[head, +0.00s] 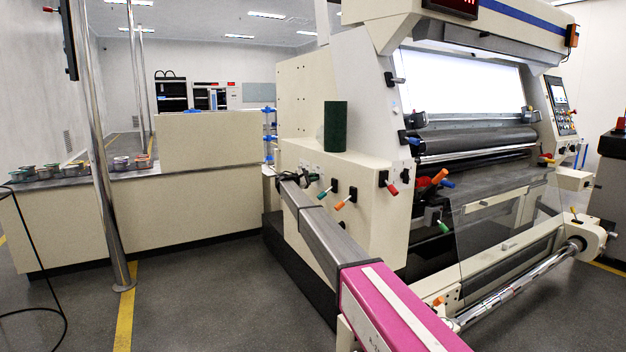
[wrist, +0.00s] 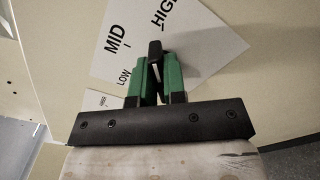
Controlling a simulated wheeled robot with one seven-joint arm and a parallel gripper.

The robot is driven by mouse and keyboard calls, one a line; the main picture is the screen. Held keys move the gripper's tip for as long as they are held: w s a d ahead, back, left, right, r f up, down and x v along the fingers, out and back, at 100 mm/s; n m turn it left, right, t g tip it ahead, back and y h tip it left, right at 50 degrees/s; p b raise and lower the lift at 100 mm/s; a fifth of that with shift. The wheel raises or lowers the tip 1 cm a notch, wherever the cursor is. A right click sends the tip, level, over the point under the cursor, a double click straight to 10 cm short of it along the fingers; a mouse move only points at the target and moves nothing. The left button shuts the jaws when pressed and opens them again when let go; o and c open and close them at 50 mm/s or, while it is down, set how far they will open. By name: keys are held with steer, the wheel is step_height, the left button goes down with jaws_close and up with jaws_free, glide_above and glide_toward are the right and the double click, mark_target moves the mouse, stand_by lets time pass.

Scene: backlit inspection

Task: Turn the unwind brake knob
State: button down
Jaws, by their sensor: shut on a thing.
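The unwind brake knob (wrist: 155,48) is a small black knob on the pale machine panel in the wrist view. A white label (wrist: 190,42) behind it reads LOW, MID and HIGH. My gripper (wrist: 154,72) has green fingers, shut with the knob between their tips. A pale line shows between the fingers; I cannot tell which setting it marks. In the head view my gripper (head: 298,179) is at the left part of the machine's side panel, and the knob cannot be made out there.
A dark green cylinder (head: 336,126) stands on the ledge above. A metal post (head: 100,150) and a long counter (head: 140,210) are left. Grey floor is open between.

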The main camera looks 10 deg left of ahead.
steer(key=shift+m, duration=1.1)
steer(key=shift+s+f, duration=0.1)
steer(key=c, duration=1.2)
jaws_free()
steer(key=v, duration=1)
steer(key=shift+s+a, duration=0.25)
steer(key=shift+a, duration=0.05)
